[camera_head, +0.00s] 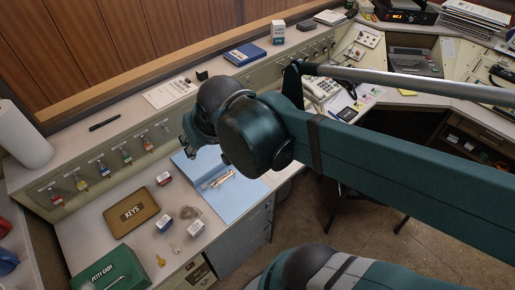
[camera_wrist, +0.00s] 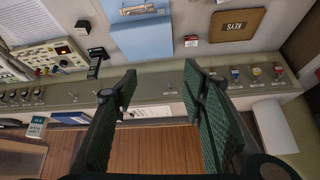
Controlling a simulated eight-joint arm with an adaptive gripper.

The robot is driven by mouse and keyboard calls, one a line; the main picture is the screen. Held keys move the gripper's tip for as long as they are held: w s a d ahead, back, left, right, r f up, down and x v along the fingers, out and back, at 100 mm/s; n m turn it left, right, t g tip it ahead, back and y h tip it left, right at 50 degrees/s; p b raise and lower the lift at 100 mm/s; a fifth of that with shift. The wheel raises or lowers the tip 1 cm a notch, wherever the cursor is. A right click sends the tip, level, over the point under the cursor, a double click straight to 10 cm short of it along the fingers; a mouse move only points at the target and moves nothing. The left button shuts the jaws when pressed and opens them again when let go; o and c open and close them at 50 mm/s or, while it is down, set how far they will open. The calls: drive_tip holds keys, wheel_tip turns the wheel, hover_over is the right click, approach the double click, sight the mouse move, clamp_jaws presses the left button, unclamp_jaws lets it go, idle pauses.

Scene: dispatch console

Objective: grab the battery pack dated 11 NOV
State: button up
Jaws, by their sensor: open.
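Several small boxes that could be battery packs are on the desk; no date on them is legible. A red-and-white one (camera_head: 164,178) lies above the KEYS box, and a red-and-white one (camera_wrist: 190,41) also shows in the wrist view. Two blue-and-white ones lie lower down, one on the left (camera_head: 164,223) and one on the right (camera_head: 195,227). My gripper (camera_head: 190,140) hangs above the desk's back edge, near the blue folder. In the wrist view my gripper (camera_wrist: 160,76) has its fingers wide apart, with nothing between them.
A brown KEYS box (camera_head: 132,212) and green petty cash box (camera_head: 108,272) stand on the desk. A blue folder (camera_head: 243,190) holds a clipped item. Keys hang along the raised ledge (camera_head: 80,161). A round clear item (camera_head: 190,212) lies near the small boxes.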

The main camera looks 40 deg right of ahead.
drive_tip(key=w+d+f+m+g+h+b, duration=0.1)
drive_tip(key=w+d+f+m, duration=0.3)
drive_tip(key=d+f, duration=0.5)
drive_tip(key=w+d+f+m+g+h+b, duration=0.2)
drive_tip(key=w+d+f+m+g+b, duration=0.1)
drive_tip(key=d+f+m, duration=0.5)
drive_tip(key=w+d+f+m+g+h+b, duration=0.2)
drive_tip(key=w+d+f+m, duration=0.3)
drive_tip(key=d+f, duration=0.5)
drive_tip(key=shift+w+d+f+m+g+b, duration=0.35)
drive_tip(key=shift+f+m+g+b, duration=0.2)
drive_tip(key=shift+f+g, duration=0.25)
drive_tip(key=shift+x, duration=1.25)
drive_tip(key=shift+b+x, duration=1.1)
drive_tip(key=shift+x, duration=1.5)
drive_tip(key=shift+s+d+r, duration=0.1)
